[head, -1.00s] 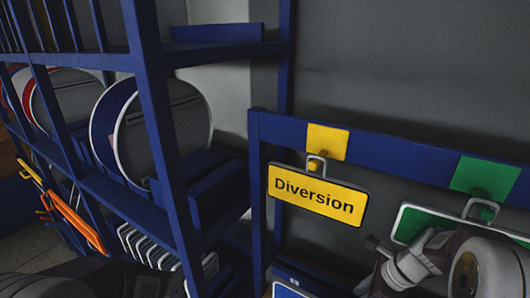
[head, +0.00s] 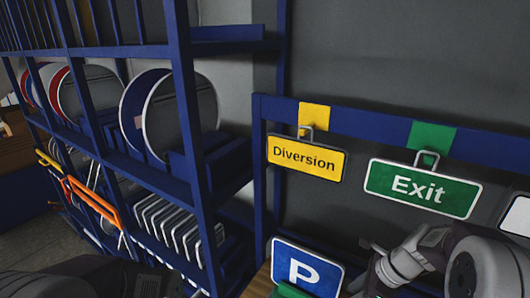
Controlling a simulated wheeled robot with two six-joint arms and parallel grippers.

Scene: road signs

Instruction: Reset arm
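My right arm shows at the lower right of the head view, with its gripper (head: 372,262) low in front of the sign rack; its fingers are too dark and small to tell open from shut. Part of my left arm shows at the lower left edge, but its gripper is not clearly visible. A yellow Diversion sign (head: 304,158) hangs by its handle under a yellow patch on the blue rail. A green Exit sign (head: 421,189) hangs under a green patch to its right. My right gripper is below both signs and apart from them.
A blue P sign (head: 305,270) stands low, just left of my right gripper. A blue shelf rack (head: 190,120) with round signs (head: 180,115) and a row of white-edged plates (head: 170,225) fills the left. A white sign (head: 516,218) shows at the right edge.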

